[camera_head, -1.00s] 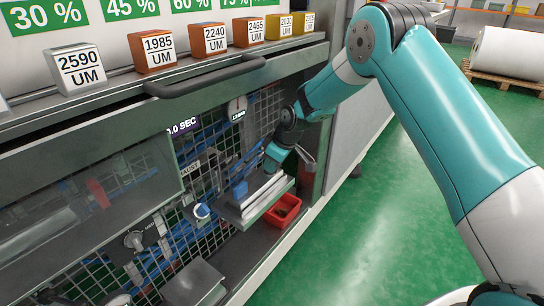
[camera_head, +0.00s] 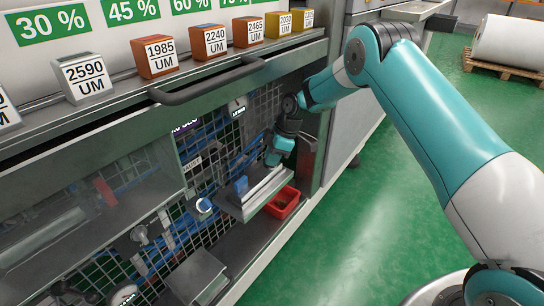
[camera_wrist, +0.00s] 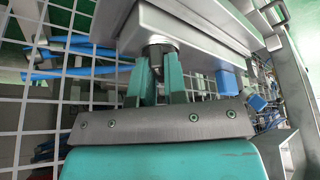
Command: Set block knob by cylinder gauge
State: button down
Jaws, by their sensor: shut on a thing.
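My gripper (camera_head: 275,157) reaches into the open bay of the machine, just above and behind a grey metal block (camera_head: 258,195) with a stepped top. In the wrist view, the two teal fingers of my gripper (camera_wrist: 160,68) are closed around a short round metal knob (camera_wrist: 158,46). The knob meets the side of the metal block (camera_wrist: 195,28). The fingers hide part of the knob, and its setting cannot be read. Which one is the cylinder gauge is unclear.
A wire mesh with blue tubes (camera_wrist: 70,75) lies close around my gripper. A red bin (camera_head: 284,203) stands right of the block. A dark handle bar (camera_head: 208,82) and a row of numbered cubes (camera_head: 215,41) are above the bay. Green floor is free on the right.

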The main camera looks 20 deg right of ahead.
jog(key=shift+d, duration=0.15)
jog(key=c, duration=1.2)
grip_release()
jog(key=shift+o, duration=0.2)
jog(key=shift+r, duration=0.1)
jog(key=shift+r, duration=0.3)
jog(key=v, duration=0.2)
jog(key=p+v, duration=0.1)
jog(key=v, duration=0.2)
jog(key=shift+d+f+p, duration=0.1)
jog(key=shift+d+p, duration=0.15)
jog(key=shift+p, duration=0.05)
jog(key=s+d+p, duration=0.1)
jog(key=d, duration=1)
jog(key=shift+s+f, duration=0.3)
jog(key=shift+s, duration=0.1)
jog(key=shift+r, duration=0.1)
